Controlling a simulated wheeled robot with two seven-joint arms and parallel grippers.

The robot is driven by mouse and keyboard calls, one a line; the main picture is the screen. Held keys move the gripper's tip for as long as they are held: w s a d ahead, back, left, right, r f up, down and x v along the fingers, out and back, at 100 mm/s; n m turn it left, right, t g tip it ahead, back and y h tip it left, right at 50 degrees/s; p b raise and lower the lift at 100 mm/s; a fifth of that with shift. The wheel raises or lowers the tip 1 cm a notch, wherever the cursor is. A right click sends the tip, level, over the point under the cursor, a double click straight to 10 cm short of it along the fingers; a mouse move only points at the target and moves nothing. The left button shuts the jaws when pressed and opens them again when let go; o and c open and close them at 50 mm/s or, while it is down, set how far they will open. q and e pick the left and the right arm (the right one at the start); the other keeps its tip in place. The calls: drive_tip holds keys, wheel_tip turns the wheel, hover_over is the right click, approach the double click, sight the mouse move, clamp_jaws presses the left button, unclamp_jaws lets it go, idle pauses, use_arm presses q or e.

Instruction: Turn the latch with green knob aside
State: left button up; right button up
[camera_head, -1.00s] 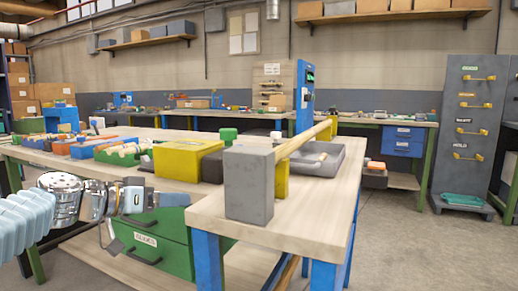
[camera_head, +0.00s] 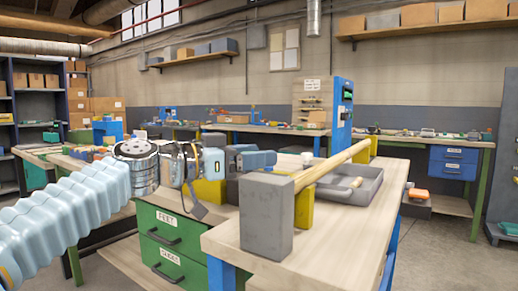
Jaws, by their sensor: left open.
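My left gripper (camera_head: 264,160) reaches in from the left, above the near bench, and is open with nothing seen between its fingers. It covers the part of the bench beside the yellow block (camera_head: 209,192). The latch with the green knob cannot be made out now; the gripper and wrist hide the area where a green knob showed earlier. My right gripper is not in view.
A grey block (camera_head: 266,216) stands at the near bench corner, with a wooden rod (camera_head: 332,166) running back from it. A grey tray (camera_head: 345,187) lies right of the rod. Green drawers (camera_head: 172,240) are below. The bench top (camera_head: 335,232) is clear at front right.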

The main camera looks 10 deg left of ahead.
use_arm(q)
drive_tip(key=shift+w+d, duration=0.45)
clamp_jaws()
